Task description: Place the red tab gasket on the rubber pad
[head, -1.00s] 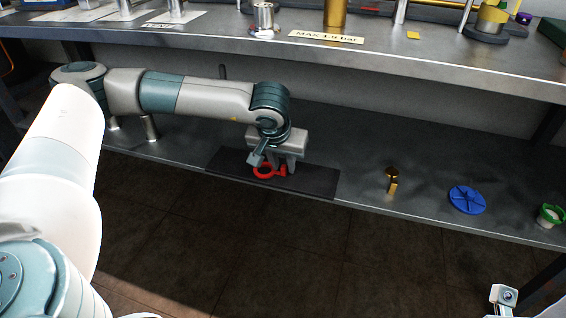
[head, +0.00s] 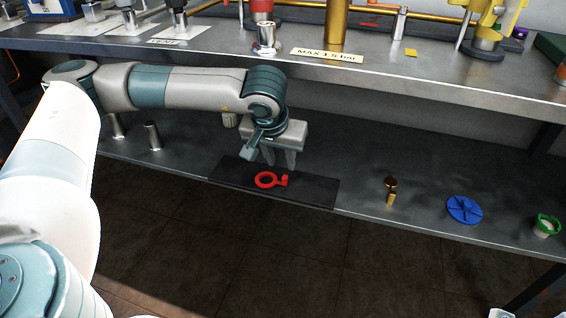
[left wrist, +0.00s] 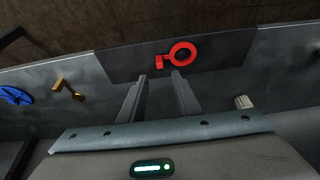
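The red tab gasket (head: 267,180), a ring with a small tab, lies flat on the black rubber pad (head: 315,191) on the lower shelf. In the left wrist view the red gasket (left wrist: 182,53) also lies on the dark pad (left wrist: 117,63), beyond the fingertips. My left gripper (head: 280,160) is above and behind the gasket, apart from it. Its two fingers (left wrist: 159,78) are spread with nothing between them. My right gripper cannot be made out; only a small pale piece shows at the bottom right edge of the head view.
Metal posts (head: 152,135) stand at left. Bare shelf separates pad and brass fitting.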

